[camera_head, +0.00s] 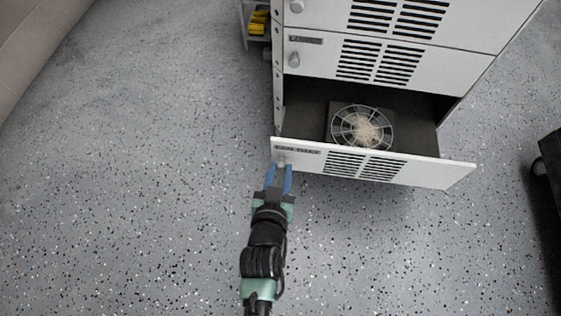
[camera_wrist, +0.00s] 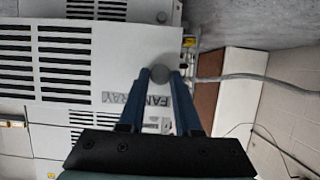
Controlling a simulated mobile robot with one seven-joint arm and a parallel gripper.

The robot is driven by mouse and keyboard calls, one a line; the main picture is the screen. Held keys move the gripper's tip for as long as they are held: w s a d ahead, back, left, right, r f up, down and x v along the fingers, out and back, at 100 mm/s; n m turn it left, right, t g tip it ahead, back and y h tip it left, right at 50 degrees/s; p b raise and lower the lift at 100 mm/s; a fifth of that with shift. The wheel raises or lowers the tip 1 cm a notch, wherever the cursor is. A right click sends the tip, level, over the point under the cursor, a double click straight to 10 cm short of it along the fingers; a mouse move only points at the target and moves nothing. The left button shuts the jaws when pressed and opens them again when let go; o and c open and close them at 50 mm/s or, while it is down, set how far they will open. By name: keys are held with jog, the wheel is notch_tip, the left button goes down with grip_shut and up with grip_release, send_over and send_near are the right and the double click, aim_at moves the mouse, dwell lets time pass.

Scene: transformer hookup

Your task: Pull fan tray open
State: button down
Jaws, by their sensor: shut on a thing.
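The fan tray (camera_head: 425,173) is the lowest drawer of a white cabinet. It stands pulled out, with a round fan (camera_head: 362,127) under a wire guard showing inside. Its front has slotted vents and a dark label at its left end. The label also shows in the wrist view (camera_wrist: 153,101), upside down. My gripper (camera_head: 279,178) has blue fingers and is shut on the round knob (camera_wrist: 160,74) at the left end of the tray front. The knob is partly hidden by the fingers in the head view.
Two closed vented panels with knobs, one labelled (camera_head: 306,40), sit above the tray. A shelf with yellow items (camera_head: 258,22) stands at the cabinet's left. A dark wheeled object (camera_head: 548,170) is at the right edge. The speckled floor (camera_head: 150,170) at left is clear.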

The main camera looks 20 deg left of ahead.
jog(key=shift+s+f, duration=0.1)
jog(key=shift+s, duration=0.1)
jog(key=c, duration=0.6)
grip_release()
jog(key=p+v, duration=0.6)
jog(key=v, duration=0.7)
jog(key=shift+p, duration=0.35)
jog(key=shift+w, duration=0.1)
